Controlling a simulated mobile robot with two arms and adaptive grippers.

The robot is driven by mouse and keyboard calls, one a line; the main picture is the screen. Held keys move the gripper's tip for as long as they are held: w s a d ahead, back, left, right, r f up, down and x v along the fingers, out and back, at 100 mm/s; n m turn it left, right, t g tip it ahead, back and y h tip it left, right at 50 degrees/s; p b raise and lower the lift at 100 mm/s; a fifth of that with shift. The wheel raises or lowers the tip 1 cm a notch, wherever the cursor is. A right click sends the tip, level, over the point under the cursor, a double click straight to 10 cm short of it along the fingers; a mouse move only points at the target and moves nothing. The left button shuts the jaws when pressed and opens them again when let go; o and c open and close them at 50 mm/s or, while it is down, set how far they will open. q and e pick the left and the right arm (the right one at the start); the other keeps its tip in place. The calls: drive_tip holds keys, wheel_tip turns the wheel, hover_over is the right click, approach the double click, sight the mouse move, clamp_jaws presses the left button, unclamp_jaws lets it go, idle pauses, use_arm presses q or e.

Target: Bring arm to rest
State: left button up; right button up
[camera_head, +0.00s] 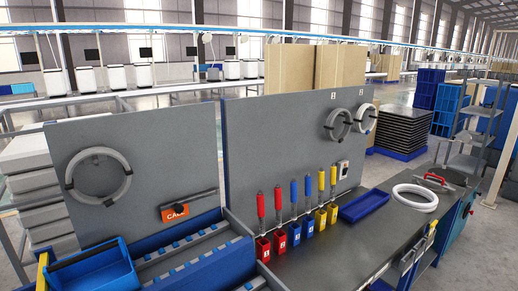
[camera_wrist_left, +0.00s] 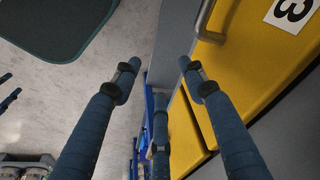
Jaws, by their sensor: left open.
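My left gripper (camera_wrist_left: 158,68) shows in the left wrist view. Its dark blue fingers are spread apart, with nothing between them. To its right is a yellow cabinet front (camera_wrist_left: 255,70) with a metal handle (camera_wrist_left: 207,22) and a white label reading 3. The fingers appear near the cabinet, but I cannot tell the exact gap or whether they touch it. Neither gripper can be made out in the head view.
In the head view, a grey workbench (camera_head: 325,248) holds red, blue and yellow tool holders, a blue tray (camera_head: 364,206) and a white ring (camera_head: 415,197). Grey panels (camera_head: 290,140) stand behind. A blue bin (camera_head: 95,270) is at lower left. Grey floor (camera_wrist_left: 120,85) shows below the gripper.

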use_arm(q)
drive_tip(key=s+a+f, duration=0.1)
drive_tip(key=s+f, duration=0.8)
drive_tip(key=f, duration=0.2)
drive_tip(key=s+a+f+g+b, duration=0.1)
drive_tip(key=s+a+f, duration=0.1)
drive_tip(key=s+f, duration=0.8)
wheel_tip(320, 180, down, 2)
drive_tip(key=shift+s+a+f+g, duration=0.2)
drive_tip(key=shift+f+g, duration=0.05)
drive_tip(key=shift+g, duration=0.05)
idle(0.4)
drive_tip(key=shift+c, duration=1.4)
drive_tip(key=shift+s, duration=0.1)
